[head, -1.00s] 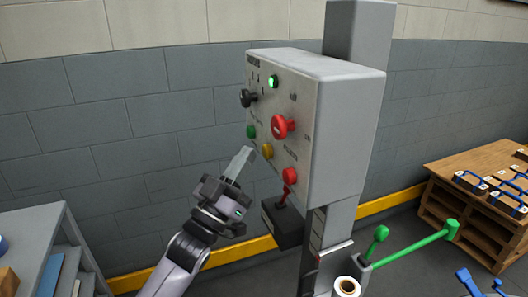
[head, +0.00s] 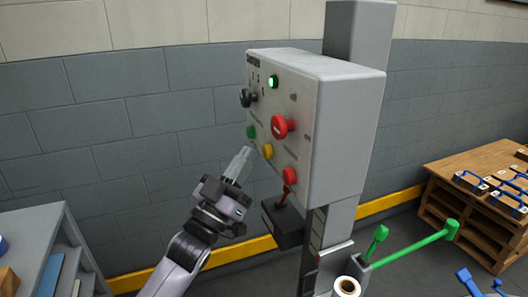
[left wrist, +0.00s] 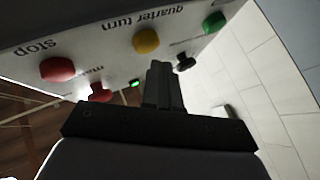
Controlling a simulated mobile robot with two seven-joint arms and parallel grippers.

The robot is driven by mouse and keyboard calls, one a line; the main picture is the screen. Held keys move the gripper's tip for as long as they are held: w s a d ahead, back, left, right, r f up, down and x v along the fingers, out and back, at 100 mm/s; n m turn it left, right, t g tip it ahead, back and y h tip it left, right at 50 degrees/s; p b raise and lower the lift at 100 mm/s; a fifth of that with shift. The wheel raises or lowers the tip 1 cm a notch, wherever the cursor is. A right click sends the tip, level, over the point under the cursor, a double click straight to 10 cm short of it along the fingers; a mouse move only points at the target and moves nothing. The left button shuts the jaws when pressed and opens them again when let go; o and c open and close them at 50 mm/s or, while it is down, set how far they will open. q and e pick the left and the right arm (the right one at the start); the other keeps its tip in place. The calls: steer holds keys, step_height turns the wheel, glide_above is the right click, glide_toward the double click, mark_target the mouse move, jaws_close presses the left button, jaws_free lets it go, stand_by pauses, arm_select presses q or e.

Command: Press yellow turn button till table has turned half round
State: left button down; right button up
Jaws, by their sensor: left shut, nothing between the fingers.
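The yellow button (head: 267,152) sits low on the front face of the grey control box (head: 345,125), between a green button (head: 251,132) and a red button (head: 290,176). In the left wrist view the yellow button (left wrist: 146,40) is beside the printed words "quarter turn", and the red one (left wrist: 57,69) is beside "stop". My left gripper (head: 242,158) is shut and empty. Its fingertips point up at the panel, just left of the yellow button, and seem a little apart from it. The turning table cannot be made out. My right gripper is not in view.
The box also carries a big red mushroom button (head: 284,126), a lit green lamp (head: 272,82) and a black knob (head: 248,97).

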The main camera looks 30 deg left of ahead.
arm_select(q)
steer(key=shift+w+d, duration=0.25)
steer(key=shift+w, duration=0.05)
